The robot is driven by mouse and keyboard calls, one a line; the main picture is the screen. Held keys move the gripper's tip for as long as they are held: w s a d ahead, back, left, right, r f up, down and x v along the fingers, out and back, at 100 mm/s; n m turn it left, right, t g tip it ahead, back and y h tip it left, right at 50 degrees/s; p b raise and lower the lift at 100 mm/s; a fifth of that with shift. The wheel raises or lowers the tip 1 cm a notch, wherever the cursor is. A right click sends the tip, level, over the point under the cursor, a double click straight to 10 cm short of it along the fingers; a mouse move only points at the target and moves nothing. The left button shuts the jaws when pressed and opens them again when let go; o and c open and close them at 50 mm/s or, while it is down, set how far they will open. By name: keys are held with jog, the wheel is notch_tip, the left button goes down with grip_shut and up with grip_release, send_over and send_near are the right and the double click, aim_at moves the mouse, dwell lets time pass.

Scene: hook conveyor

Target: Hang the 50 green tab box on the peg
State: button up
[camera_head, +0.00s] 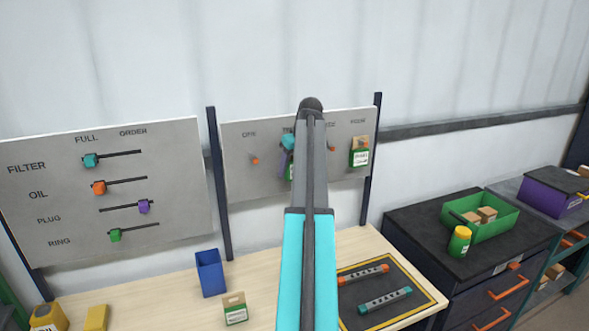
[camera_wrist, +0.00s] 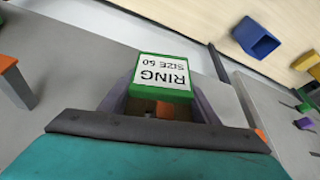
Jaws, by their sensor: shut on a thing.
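An orange-tipped peg (camera_head: 254,160) is bare left of the box, and another (camera_head: 331,148) is right of my arm. In the wrist view an orange patch shows between the fingers; I cannot tell whether it is a peg or whether the box is on one.
Another green-labelled box (camera_head: 360,156) hangs at the board's right end. A similar box (camera_head: 235,308) and a blue bin (camera_head: 210,272) stand on the bench. A slider board (camera_head: 60,215) is at left; a green tray (camera_head: 490,222) is at right.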

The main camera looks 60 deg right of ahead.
jog(key=shift+w+d, duration=0.25)
jog(key=shift+w, duration=0.1)
jog(key=shift+w, duration=0.15)
jog(key=shift+w+f, duration=0.15)
jog(key=shift+w, duration=0.05)
dwell(0.5)
jog(key=o, duration=1.2)
jog(key=shift+c, duration=0.2)
jog(key=shift+r+b, duration=0.2)
jog(key=shift+b, duration=0.2)
jog(key=shift+s+d+r+b, duration=0.1)
jog(key=shift+s+r+b, duration=0.05)
jog(key=shift+r+b, duration=0.45)
jog(key=s+a+b+v, duration=0.1)
jog(key=b+v, duration=0.3)
jog(key=v, duration=0.9)
jog(key=shift+f+b, duration=0.25)
jog(key=shift+b, duration=0.1)
jog(key=shift+s, duration=0.15)
